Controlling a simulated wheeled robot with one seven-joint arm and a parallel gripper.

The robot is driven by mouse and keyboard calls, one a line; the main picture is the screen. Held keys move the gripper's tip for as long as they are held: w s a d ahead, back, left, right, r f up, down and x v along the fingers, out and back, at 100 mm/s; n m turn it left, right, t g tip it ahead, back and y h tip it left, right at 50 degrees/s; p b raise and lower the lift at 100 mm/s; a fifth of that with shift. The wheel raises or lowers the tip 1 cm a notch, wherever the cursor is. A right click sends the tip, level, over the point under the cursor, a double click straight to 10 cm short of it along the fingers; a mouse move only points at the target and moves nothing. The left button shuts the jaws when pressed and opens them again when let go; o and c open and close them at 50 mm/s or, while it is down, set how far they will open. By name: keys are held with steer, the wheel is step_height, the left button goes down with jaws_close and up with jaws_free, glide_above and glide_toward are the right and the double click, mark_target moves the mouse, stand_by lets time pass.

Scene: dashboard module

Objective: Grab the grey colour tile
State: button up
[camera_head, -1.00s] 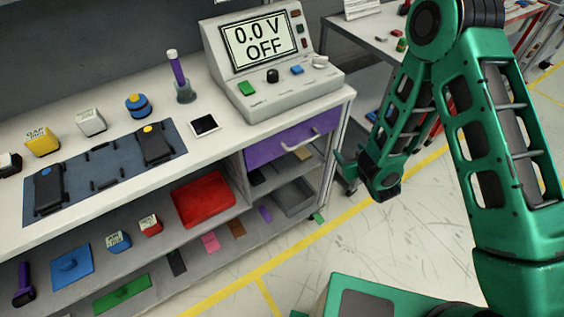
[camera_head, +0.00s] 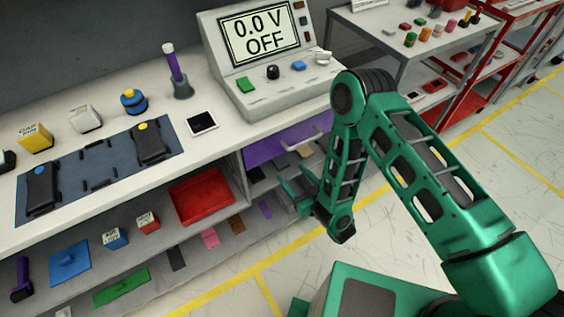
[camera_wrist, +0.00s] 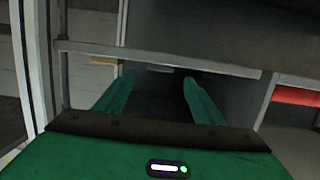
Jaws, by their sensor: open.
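My gripper (camera_head: 290,188) is at the right end of the bench, in front of the shelf compartment under the purple drawer. In the wrist view its two green fingers (camera_wrist: 158,82) are spread apart, with nothing between them. A small flat greyish piece (camera_wrist: 160,69) lies at the shelf edge just beyond and between the fingertips; it may be the grey tile, but it is too small and dark to be sure. A tan tile (camera_wrist: 105,61) lies to its left. In the head view my arm and gripper hide part of this compartment.
The purple drawer (camera_head: 285,143) is just above my gripper. A red tray (camera_head: 201,194) stands on the shelf to the left. Pink (camera_head: 210,238), brown (camera_head: 237,226) and dark (camera_head: 176,258) tiles lie on the lower shelf. Open floor lies to the right.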

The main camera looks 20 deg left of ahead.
mark_target(282, 163)
steer(key=shift+x, duration=3.3)
steer(key=shift+r, duration=0.1)
steer(key=shift+c, duration=0.5)
steer(key=c, duration=1)
